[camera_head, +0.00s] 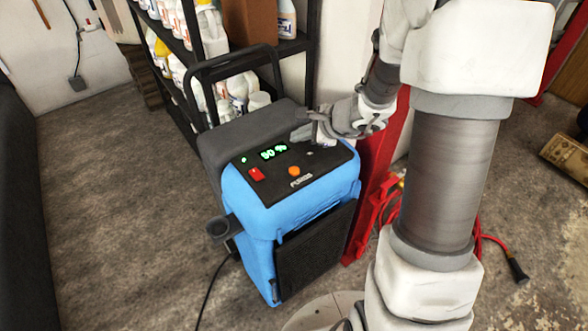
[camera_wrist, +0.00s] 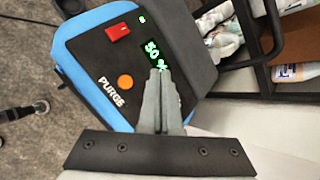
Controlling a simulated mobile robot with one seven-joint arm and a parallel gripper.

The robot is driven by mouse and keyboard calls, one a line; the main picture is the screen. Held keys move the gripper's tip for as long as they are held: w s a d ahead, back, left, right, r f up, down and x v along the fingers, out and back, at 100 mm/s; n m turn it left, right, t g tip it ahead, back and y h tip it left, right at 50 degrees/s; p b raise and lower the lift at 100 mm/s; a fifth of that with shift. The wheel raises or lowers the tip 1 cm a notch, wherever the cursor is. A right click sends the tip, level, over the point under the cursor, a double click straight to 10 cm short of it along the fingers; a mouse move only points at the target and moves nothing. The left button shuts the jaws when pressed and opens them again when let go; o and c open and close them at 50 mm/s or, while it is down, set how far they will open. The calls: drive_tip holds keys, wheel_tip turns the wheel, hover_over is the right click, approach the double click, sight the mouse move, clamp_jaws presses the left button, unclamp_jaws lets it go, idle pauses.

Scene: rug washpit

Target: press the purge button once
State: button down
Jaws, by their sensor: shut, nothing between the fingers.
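The purge button is a round orange button (camera_head: 294,171) on the black top panel of a blue machine (camera_head: 262,215), just above the word PURGE. It also shows in the wrist view (camera_wrist: 125,82), left of my fingertips. My gripper (camera_head: 300,136) is shut and empty. In the head view it is over the far right part of the panel, beyond the button. In the wrist view the closed fingertips (camera_wrist: 158,72) overlap the lower end of the green display. The gripper is apart from the button; its height above the panel is hard to tell.
A red rocker switch (camera_head: 256,174) and a green display reading 50 % (camera_head: 273,152) share the panel. A black handle (camera_head: 235,60) rises behind the machine. A shelf with bottles (camera_head: 240,85) stands behind it. A red post (camera_head: 385,150) is close on the right.

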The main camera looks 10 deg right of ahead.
drive_tip(key=shift+f, duration=0.15)
drive_tip(key=b, duration=0.6)
hover_over(298, 171)
wheel_tip(298, 171, down, 7)
drive_tip(key=shift+f+b, duration=0.75)
drive_tip(key=shift+b, duration=0.1)
drive_tip(key=shift+f, duration=0.15)
idle(1.0)
drive_tip(key=shift+f+b, duration=0.3)
drive_tip(key=shift+b, duration=0.35)
drive_tip(key=shift+s+f+b, duration=0.1)
drive_tip(key=shift+f+b, duration=0.35)
drive_tip(key=shift+b, duration=0.1)
idle(0.4)
drive_tip(key=shift+r, duration=0.1)
drive_tip(key=shift+r+p, duration=0.6)
drive_tip(key=shift+r, duration=0.2)
